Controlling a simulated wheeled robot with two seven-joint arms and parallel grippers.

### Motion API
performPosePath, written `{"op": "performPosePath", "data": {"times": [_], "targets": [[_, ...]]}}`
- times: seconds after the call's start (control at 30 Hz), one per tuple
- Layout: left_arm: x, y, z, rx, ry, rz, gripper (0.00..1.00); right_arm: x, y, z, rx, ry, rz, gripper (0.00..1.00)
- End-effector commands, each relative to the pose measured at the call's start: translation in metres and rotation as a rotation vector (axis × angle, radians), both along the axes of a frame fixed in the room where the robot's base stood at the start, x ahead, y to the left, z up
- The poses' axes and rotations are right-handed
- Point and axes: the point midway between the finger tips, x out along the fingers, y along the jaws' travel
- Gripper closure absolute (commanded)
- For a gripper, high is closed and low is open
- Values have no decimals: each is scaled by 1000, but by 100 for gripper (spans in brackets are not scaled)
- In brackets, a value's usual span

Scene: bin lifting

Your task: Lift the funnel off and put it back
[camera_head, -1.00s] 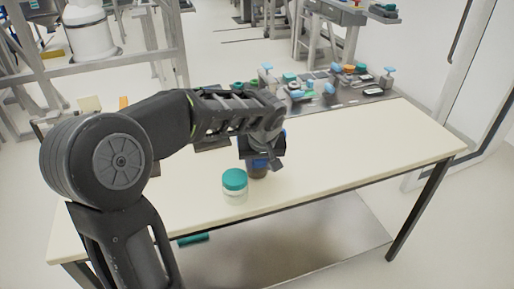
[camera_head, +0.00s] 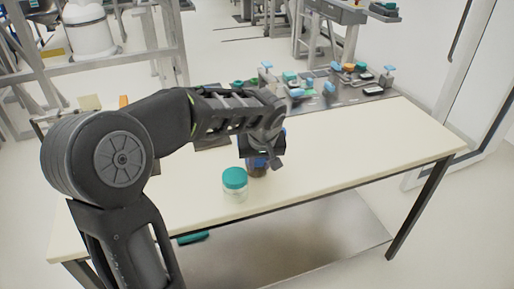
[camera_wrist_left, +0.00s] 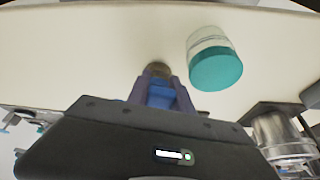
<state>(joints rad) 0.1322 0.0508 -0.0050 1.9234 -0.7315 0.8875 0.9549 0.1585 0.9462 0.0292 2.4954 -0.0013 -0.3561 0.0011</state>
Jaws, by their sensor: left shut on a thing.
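A blue piece, which looks like the funnel (camera_wrist_left: 161,93), is between the fingers of my left gripper (camera_wrist_left: 163,86) in the left wrist view. The left gripper is shut on it. In the head view my left gripper (camera_head: 259,156) is over a small brown bottle (camera_head: 258,170) standing on the table. The bottle also shows just beyond the fingertips in the wrist view (camera_wrist_left: 157,69). The hand covers most of the funnel and the bottle's top, so I cannot tell whether they touch. My right gripper is not in view.
A clear jar with a teal lid (camera_head: 235,184) stands close beside the bottle, on its left in the head view. The cream table (camera_head: 350,145) is bare to the right. Several small items stand on a dark mat (camera_head: 345,95) at the back.

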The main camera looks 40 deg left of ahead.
Motion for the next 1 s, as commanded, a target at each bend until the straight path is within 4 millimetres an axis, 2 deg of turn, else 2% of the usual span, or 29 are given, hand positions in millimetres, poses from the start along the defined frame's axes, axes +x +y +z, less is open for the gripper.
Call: {"op": "performPosePath", "data": {"times": [0.1,0.57,0.77,1.0], "targets": [[0,0,0,0,0,0,100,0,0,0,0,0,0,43],[0,0,5,1,-2,0,100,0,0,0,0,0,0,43],[1,0,32,0,-5,0,100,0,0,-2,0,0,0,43],[1,0,79,0,-5,0,100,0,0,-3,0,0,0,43]]}}
